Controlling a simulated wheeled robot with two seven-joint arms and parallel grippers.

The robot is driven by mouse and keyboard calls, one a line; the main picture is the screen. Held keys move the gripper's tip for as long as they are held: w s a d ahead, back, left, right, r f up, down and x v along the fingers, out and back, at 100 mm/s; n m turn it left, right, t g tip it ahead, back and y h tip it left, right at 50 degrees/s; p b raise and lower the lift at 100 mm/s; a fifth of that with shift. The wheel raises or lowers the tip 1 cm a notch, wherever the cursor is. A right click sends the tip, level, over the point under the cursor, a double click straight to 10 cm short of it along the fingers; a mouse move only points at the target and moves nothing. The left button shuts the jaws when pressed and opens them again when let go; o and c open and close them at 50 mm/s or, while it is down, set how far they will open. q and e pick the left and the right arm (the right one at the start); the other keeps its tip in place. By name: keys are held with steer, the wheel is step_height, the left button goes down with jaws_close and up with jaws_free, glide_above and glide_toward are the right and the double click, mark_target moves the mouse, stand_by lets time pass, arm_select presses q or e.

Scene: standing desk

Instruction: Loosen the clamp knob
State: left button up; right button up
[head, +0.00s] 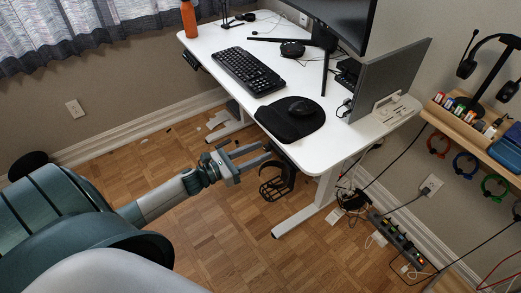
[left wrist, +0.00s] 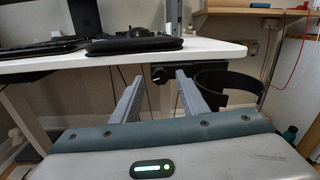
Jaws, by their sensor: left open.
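The clamp knob (left wrist: 160,74) is a small dark round knob with a pale mark, under the desk's front edge in the left wrist view. It belongs to a dark clamp body (left wrist: 198,71) that carries a black ring-shaped holder (left wrist: 228,88). In the head view the black holder (head: 277,184) hangs below the desk edge; the knob cannot be made out there. My left gripper (head: 265,153) is open and empty, its fingers pointing at the desk edge. In the wrist view the knob shows between the two fingertips (left wrist: 159,79), apparently beyond them. My right gripper is not in view.
The white desk (head: 225,58) has a keyboard (head: 250,71), a black mouse pad (head: 284,125) and monitors on it. A white desk leg (head: 322,192) stands near the holder. A power strip (head: 400,240) and cables lie on the floor. A wooden shelf (head: 465,125) is at right.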

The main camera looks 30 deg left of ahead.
arm_select(q)
steer(key=shift+w+d, duration=0.25)
steer(key=shift+w, duration=0.2)
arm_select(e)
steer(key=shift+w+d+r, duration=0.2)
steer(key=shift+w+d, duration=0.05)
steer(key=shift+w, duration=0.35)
arm_select(q)
steer(key=shift+c, duration=0.6)
